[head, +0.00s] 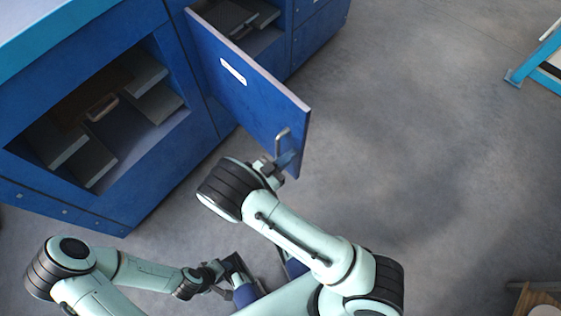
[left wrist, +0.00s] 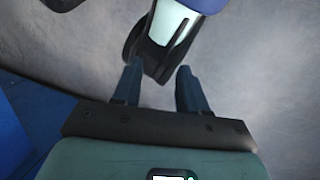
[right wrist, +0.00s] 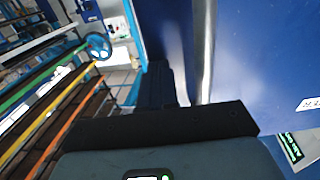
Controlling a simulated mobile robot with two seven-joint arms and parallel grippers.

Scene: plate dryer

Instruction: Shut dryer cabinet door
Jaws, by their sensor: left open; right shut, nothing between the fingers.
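The blue dryer cabinet door (head: 235,95) stands swung open, sticking out from the cabinet (head: 150,200) over the floor. It has a white label and a metal handle (head: 283,140) near its free edge. My right gripper (head: 287,160) is at the door's free edge, close by the handle. In the right wrist view, its fingers (right wrist: 160,85) are together and empty, beside the metal handle bar (right wrist: 203,50) and the blue door face (right wrist: 260,50). Whether they touch the door is unclear. My left gripper (left wrist: 157,90) is open and empty, low over the floor, away from the door.
An open compartment (head: 75,145) with grey shelves shows at left; another (head: 240,20) with dark shelves lies behind the door. The grey floor (head: 420,130) right of the door is clear. A blue frame (head: 535,65) stands at far right, a wooden piece (head: 535,298) at lower right.

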